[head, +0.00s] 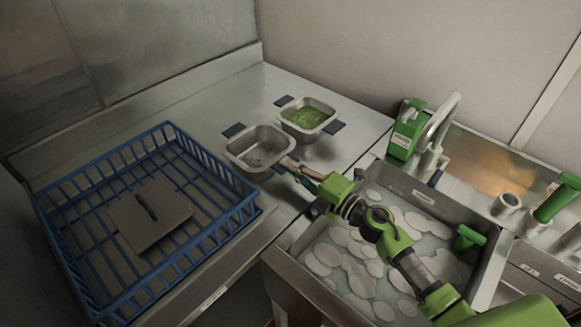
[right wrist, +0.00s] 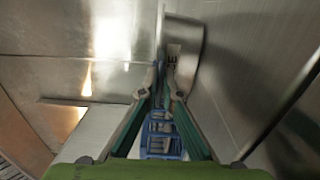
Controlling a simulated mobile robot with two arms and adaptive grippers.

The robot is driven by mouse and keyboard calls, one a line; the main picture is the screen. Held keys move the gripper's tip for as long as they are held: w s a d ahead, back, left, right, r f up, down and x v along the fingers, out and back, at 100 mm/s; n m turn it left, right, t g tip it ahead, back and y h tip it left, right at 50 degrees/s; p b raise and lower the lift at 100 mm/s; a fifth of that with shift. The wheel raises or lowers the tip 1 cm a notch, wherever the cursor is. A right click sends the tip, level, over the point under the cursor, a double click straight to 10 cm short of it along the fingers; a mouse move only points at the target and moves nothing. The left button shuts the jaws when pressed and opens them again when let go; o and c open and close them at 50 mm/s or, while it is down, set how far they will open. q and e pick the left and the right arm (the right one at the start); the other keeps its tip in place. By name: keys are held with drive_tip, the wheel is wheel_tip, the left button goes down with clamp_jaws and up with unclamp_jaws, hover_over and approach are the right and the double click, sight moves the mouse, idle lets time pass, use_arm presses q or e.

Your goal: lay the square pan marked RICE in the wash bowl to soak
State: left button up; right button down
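A square metal pan (head: 237,154) with dark side handles and brownish residue inside is on the counter beside the blue basket. In the right wrist view the fingertips (right wrist: 165,82) meet at the pan's metal wall (right wrist: 186,45). The wash bowl (head: 288,262) is the sink of foamy water at right, under my right arm. My left gripper is out of view.
A blue wire basket (head: 50,222) with a flat square lid (head: 150,215) in it stands on the left counter. A green dispenser (head: 406,130) and a tap (head: 440,120) stand behind the sink. A green-handled item (head: 467,238) is at the sink's right side.

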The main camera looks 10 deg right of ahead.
drive_tip(key=shift+f, duration=0.15)
drive_tip(key=c, duration=2.2)
unclamp_jaws()
drive_tip(key=shift+c, duration=0.2)
drive_tip(key=shift+r, duration=0.25)
drive_tip(key=v, duration=0.3)
drive_tip(key=b+v, duration=0.1)
drive_tip(key=v, duration=0.3)
drive_tip(key=b+v, duration=0.1)
drive_tip(key=v, duration=0.2)
drive_tip(key=shift+s+d+f, duration=0.15)
drive_tip(key=shift+s+f, duration=0.15)
drive_tip(key=shift+s+d+r+b, duration=0.15)
drive_tip(key=shift+s+d+b, duration=0.2)
drive_tip(key=shift+s, duration=0.25)
